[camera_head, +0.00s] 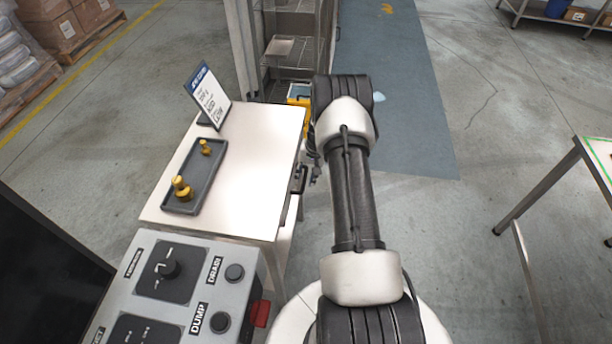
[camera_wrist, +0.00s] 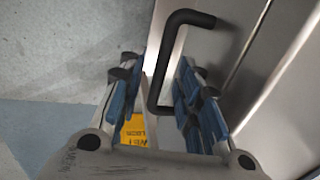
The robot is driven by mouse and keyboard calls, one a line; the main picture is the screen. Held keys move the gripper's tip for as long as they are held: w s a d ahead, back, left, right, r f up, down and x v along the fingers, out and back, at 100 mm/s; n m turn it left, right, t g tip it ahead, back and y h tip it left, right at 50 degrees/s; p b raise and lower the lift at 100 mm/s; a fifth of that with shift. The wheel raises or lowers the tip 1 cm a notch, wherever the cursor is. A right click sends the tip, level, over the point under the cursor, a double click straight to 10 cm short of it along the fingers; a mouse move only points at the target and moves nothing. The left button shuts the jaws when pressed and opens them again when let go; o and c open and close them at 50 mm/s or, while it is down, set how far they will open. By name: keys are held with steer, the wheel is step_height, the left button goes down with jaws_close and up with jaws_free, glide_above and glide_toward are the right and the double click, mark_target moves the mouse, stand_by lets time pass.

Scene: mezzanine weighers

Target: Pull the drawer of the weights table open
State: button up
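The weights table (camera_head: 245,190) has a pale top and stands left of my arm. Its drawer front shows on the table's right side, with a dark handle (camera_head: 298,180). In the wrist view the black bar handle (camera_wrist: 155,75) stands out from the grey metal drawer front (camera_wrist: 215,50). My gripper (camera_wrist: 156,85) is open, its blue-padded fingers on either side of the handle's near part, with gaps visible. In the head view my gripper (camera_head: 313,172) is mostly hidden behind my arm, close beside the handle. The drawer looks shut.
On the table are a dark tray (camera_head: 212,165) with brass weights (camera_head: 182,188) and a sign (camera_head: 208,95). A control box (camera_head: 180,290) stands in front. A yellow bin (camera_head: 299,92) sits behind the table. Another table (camera_head: 598,155) is at right; open floor lies between.

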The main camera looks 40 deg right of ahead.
steer(key=shift+c, duration=0.2)
jaws_close()
stand_by(0.6)
